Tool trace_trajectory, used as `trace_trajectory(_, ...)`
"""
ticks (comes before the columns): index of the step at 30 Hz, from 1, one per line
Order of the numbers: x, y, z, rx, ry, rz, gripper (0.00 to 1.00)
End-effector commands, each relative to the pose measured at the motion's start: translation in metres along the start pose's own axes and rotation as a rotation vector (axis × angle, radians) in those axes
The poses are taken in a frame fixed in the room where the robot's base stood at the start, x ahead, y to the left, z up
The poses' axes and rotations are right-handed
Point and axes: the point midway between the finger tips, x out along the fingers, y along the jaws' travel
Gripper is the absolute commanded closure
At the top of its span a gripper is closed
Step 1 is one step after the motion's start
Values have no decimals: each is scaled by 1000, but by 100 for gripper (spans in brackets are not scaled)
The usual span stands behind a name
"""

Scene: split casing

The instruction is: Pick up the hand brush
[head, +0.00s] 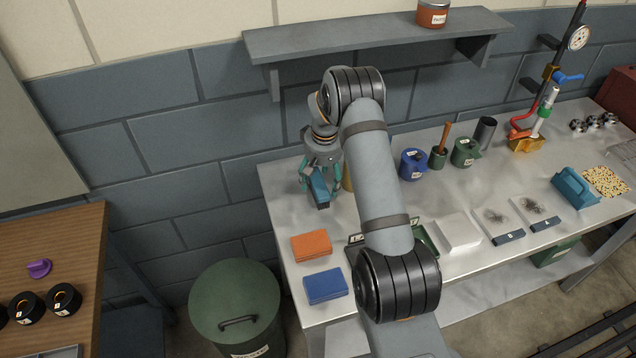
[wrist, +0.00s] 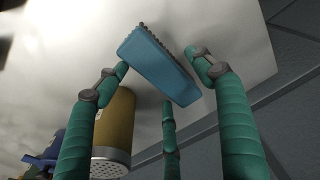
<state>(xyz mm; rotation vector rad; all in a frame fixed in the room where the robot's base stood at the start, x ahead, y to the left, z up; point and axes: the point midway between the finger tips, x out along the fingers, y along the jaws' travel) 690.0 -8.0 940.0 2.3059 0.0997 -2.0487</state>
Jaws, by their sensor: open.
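The hand brush appears to be the blue block (wrist: 160,68) with a dark bristly edge in the wrist view. In the head view it shows as a blue piece (head: 319,188) at the back left of the metal bench. My gripper (head: 316,176) is over it, pointing down, with its green fingers spread. In the wrist view my gripper (wrist: 165,75) has fingers on both sides of the brush and a third below it in the picture. The fingertips are very close to the brush; I cannot tell whether any touches it.
A yellow-brown can (wrist: 115,125) with a perforated end is close beside the brush. A grey shelf (head: 380,35) hangs behind the bench (head: 285,200). Orange (head: 312,245) and blue (head: 325,286) blocks lie near the left front edge.

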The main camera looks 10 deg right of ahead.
Motion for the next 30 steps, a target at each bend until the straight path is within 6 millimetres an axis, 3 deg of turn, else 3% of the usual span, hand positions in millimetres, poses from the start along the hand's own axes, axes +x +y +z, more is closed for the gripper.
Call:
trace_trajectory(4,12,1,-1,0,1,1,32)
trace_trajectory(12,15,1,-1,0,3,1,33)
trace_trajectory(30,15,1,-1,0,3,1,69)
